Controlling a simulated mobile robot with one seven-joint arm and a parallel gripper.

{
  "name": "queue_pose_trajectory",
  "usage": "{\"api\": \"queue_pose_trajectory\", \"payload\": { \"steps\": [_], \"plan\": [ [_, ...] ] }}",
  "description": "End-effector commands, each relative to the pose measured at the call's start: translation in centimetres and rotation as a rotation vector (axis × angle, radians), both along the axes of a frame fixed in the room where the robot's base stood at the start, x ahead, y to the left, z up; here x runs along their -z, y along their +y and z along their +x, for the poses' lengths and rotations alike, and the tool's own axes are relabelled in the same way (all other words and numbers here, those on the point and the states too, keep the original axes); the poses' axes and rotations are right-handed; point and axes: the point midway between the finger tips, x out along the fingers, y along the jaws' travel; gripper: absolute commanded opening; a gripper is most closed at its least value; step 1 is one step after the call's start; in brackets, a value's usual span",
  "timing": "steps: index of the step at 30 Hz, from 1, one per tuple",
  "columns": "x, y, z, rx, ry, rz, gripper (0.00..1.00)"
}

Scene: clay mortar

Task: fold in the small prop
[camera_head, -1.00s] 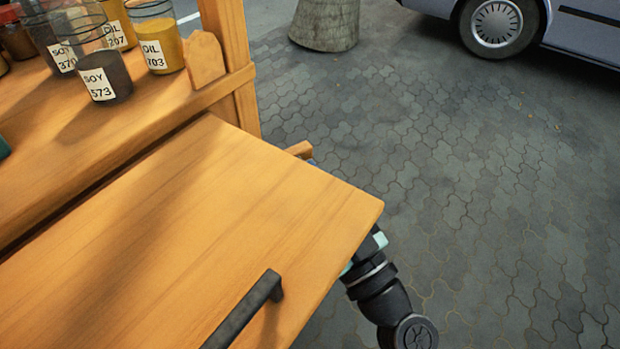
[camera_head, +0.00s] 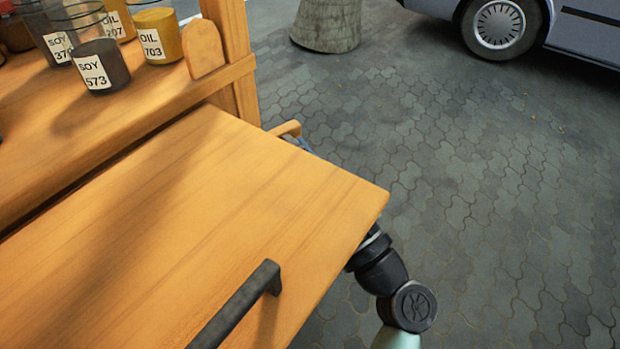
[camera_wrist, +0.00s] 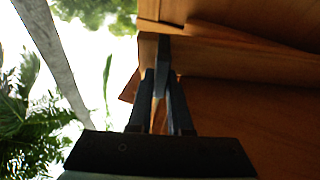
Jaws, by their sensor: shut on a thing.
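The small prop (camera_head: 287,129) is a wooden piece that shows as a short stub past the far edge of the wooden flap (camera_head: 200,210) in the head view. The flap hides most of it. In the wrist view my gripper (camera_wrist: 163,72) points up under the woodwork, its dark fingers closed about a narrow wooden part, which looks like the prop (camera_wrist: 157,112). The flap stands out from the cart, with a dark handle (camera_head: 240,302) on top. In the head view the flap hides my gripper, and only part of my arm shows past its right edge.
Jars of soy (camera_head: 101,68) and oil (camera_head: 157,38) stand on the cart's shelf behind the flap. A wooden post (camera_head: 233,50) rises at the flap's far corner. Paved ground (camera_head: 480,180) to the right is clear up to a parked van (camera_head: 560,32).

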Motion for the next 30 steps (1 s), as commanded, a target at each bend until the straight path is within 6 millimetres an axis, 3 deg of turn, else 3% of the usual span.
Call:
{"api": "queue_pose_trajectory", "payload": {
  "steps": [1, 18, 24, 30],
  "plan": [
    [0.8, 0.5, 0.8, -0.021, -0.002, -0.004, 0.00],
    [0.9, 6.5, 8.5, -0.181, 0.006, -0.006, 0.00],
    [0.5, 8.0, 10.0, -0.178, 0.007, -0.005, 0.00],
    [0.2, 8.2, 10.2, -0.176, 0.009, -0.004, 0.00]
  ]
}}
